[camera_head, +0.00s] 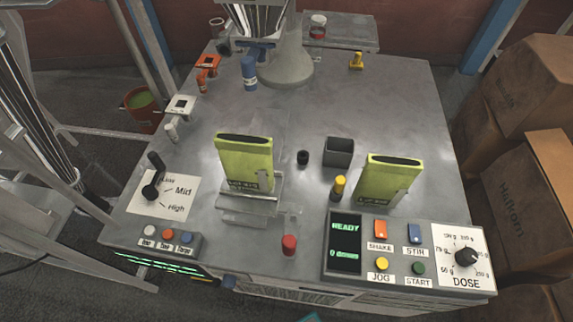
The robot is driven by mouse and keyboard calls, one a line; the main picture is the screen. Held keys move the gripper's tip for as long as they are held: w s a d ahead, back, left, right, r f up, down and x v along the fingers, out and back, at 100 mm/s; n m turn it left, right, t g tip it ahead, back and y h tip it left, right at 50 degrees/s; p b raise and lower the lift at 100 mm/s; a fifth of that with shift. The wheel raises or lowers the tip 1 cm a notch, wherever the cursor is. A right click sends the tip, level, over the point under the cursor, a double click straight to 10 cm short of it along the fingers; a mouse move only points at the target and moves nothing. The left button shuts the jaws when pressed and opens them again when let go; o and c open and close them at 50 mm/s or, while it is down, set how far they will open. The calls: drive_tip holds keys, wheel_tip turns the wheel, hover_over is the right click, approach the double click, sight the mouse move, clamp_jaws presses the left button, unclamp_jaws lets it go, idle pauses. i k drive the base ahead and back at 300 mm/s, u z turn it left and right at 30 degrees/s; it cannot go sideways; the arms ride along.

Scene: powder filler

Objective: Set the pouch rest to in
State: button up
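A metal shelf that looks like the pouch rest (262,207) is at the left middle of the steel table. A yellow-green pouch (246,160) stands upright on it with its dark mouth upward. The pouch hides the back of the rest, and small lettering at its foot is too small to read. I cannot tell from this view whether the rest is in or out. My gripper is not in view.
A second pouch (389,181) stands at the right beside a dark open box (339,152). The control panel (406,250) reads READY. A lever (152,187) points between marked levels at the left. A yellow-topped knob (338,187) and red knob (289,244) stand up nearby.

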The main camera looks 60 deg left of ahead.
sight(269, 205)
drive_tip(key=u, duration=1)
drive_tip(key=k, duration=0.3)
drive_tip(key=u, duration=0.7)
